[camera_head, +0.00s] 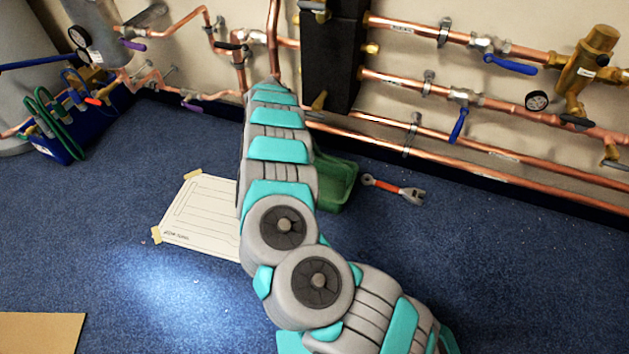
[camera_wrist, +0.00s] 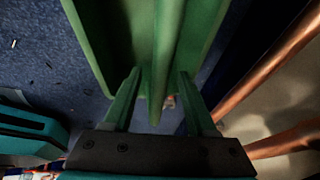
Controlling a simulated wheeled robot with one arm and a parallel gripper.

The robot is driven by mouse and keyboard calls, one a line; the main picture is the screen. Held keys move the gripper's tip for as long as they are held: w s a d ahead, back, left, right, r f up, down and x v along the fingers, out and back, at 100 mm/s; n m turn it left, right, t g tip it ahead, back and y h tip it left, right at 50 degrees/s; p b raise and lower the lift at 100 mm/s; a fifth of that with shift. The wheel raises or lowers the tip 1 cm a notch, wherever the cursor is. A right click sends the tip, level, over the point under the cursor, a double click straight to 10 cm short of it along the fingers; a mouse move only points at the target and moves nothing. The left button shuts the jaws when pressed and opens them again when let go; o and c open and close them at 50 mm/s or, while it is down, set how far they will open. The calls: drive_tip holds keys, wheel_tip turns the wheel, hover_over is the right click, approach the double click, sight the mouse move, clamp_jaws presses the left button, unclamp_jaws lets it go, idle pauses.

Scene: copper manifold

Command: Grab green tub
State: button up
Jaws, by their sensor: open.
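The green tub (camera_head: 338,182) sits on the blue floor near the wall pipes, partly hidden behind my arm in the head view. In the wrist view the green tub (camera_wrist: 95,30) fills the top middle, close to the camera. My gripper (camera_wrist: 158,75) is open there, with one finger on each side of a narrow green edge of the tub. Whether either finger touches that edge I cannot tell. In the head view my gripper is hidden behind my arm.
A red-handled wrench (camera_head: 393,188) lies right of the tub. Copper pipes (camera_head: 480,158) run low along the wall behind it, and a copper pipe (camera_wrist: 265,70) passes close on the right in the wrist view. A white sheet (camera_head: 203,215) lies left of my arm.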

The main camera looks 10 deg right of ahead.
clamp_jaws()
idle(0.4)
idle(1.0)
